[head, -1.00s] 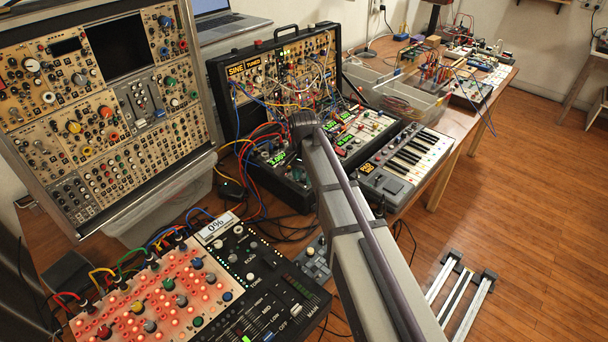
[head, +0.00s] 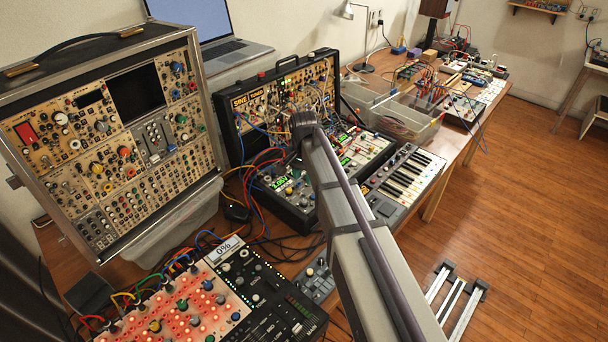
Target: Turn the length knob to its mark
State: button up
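Several panels carry knobs: the tall cream module case (head: 100,135) at left, the open black suitcase synth marked SINE (head: 262,100) in the middle, and the red-lit box (head: 185,310) with a 0% display at the front. The labels are too small to tell which knob is the length knob, or where its mark is. My arm reaches in from the lower right, and its wrist end (head: 303,122) is over the suitcase synth, covering part of its lower panel. A dark shape below the wrist may be my gripper. I cannot make out its fingers or any contact with a knob.
Loose patch cables (head: 262,165) hang between the cases. A small keyboard (head: 405,175) lies right of my arm. Clear plastic bins (head: 408,122) and more gear stand further back. A laptop (head: 230,55) is behind the cases. Open wooden floor (head: 500,200) lies at right.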

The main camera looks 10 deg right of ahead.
aim_at(304, 201)
notch_tip(304, 201, down, 11)
jog(key=m+b, duration=0.5)
jog(key=b, duration=0.6)
jog(key=shift+r, duration=0.1)
jog(key=shift+c, duration=0.4)
grip_shut()
jog(key=n, duration=0.4)
